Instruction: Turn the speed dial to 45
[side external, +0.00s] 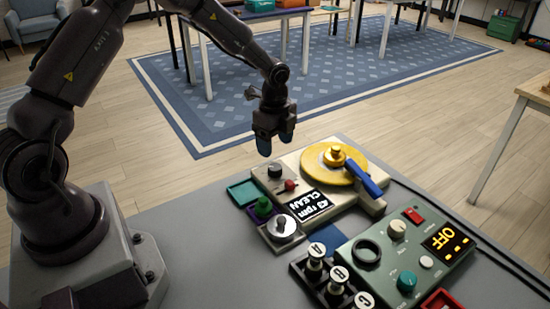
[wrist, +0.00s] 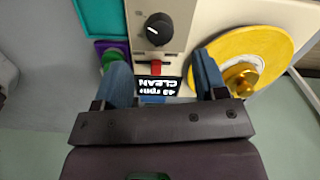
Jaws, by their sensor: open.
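A cream turntable machine (side external: 318,163) lies on the grey table, with a yellow disc (side external: 322,160) on it. A black round knob (side external: 275,171), which looks like the speed dial, sits at its corner; it also shows in the wrist view (wrist: 158,30) with a white pointer mark. A small display (side external: 309,204) reads "rpm" and "CLEAN"; its number starts with 4 and the second digit is unclear. A red slider knob (side external: 290,185) sits between dial and display. My gripper (side external: 274,143) is open and empty, above the machine near the dial, its fingers (wrist: 162,75) pointing down.
Beside the dial are a teal tray (side external: 243,193), a green-knobbed piece (side external: 263,207) and a silver-knobbed piece (side external: 284,226). A blue arm (side external: 364,178) reaches over the disc.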

